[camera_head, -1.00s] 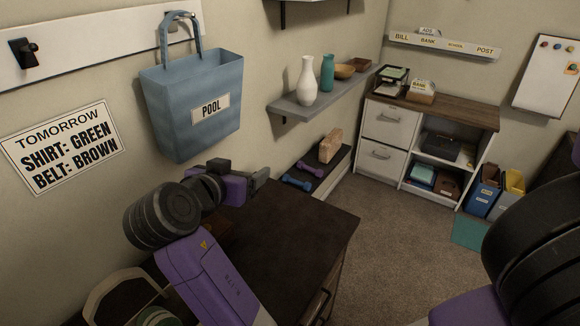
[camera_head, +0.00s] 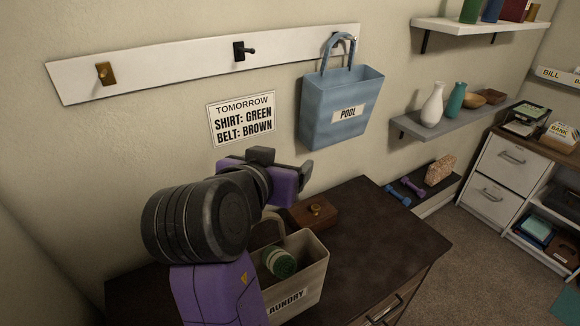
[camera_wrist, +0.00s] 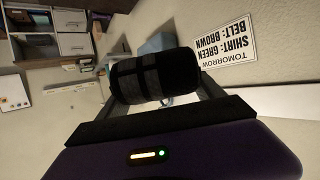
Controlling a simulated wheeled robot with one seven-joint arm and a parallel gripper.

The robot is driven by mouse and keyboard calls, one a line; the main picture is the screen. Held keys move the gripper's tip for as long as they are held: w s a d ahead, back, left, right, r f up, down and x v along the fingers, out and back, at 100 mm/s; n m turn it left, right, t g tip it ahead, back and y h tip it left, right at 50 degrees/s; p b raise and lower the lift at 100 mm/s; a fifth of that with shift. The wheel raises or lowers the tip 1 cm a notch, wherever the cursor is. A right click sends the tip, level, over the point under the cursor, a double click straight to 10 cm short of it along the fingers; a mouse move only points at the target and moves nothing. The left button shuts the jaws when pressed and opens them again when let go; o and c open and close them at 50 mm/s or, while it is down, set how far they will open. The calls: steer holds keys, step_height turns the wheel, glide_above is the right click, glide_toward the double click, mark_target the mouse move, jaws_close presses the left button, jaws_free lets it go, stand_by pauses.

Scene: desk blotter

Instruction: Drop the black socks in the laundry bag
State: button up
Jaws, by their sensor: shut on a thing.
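My gripper (camera_wrist: 156,88) is shut on the black socks (camera_wrist: 153,76), a dark rolled bundle with grey bands between the two fingers. In the head view my gripper (camera_head: 304,172) is up in front of the wall, above the dresser top and above the laundry bag's back edge; the socks are hidden behind the wrist there. The laundry bag (camera_head: 309,283) is a beige open-topped bag with "LAUNDRY" lettering, partly covered by my arm. A green and white rolled bundle (camera_head: 279,262) lies in it.
A blue "POOL" bag (camera_head: 330,117) hangs from a wall rack (camera_head: 200,62) right of my gripper. A wooden box (camera_head: 318,214) stands behind the laundry bag on the dark dresser top (camera_head: 385,235). A sign (camera_head: 242,118) is on the wall. The dresser's right part is clear.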

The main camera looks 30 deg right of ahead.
step_height(320, 180, down, 6)
steer(key=b, duration=0.4)
steer(key=o, duration=1.4)
steer(key=shift+b+v, duration=1)
steer(key=shift+v, duration=2.85)
